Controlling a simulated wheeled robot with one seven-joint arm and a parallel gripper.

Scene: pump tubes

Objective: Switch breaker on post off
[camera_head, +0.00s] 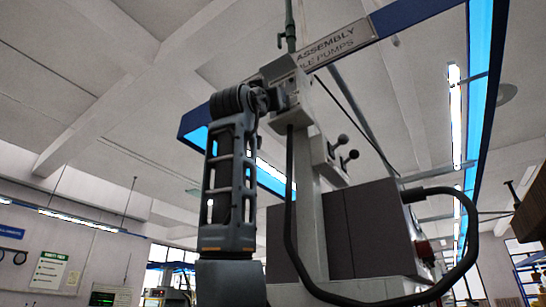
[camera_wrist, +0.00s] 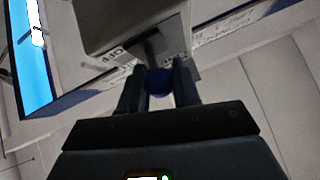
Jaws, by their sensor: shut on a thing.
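In the wrist view, the breaker (camera_wrist: 125,22) is a grey box with a short lever (camera_wrist: 153,48) ending in a dark blue ball knob (camera_wrist: 159,83). My gripper (camera_wrist: 158,78) has one finger on each side of the knob and is shut on it. A label reading OFF (camera_wrist: 117,53) is on the left of the lever. The gripper and knob are mostly hidden there.
In the head view, a second box (camera_head: 325,163) with two dark ball-ended levers (camera_head: 347,148) sits just right of the post. An assembly sign (camera_head: 325,48) hangs above. Dark panels (camera_head: 365,230) and a thick black hose (camera_head: 385,298) are lower right. The space left of my arm is open.

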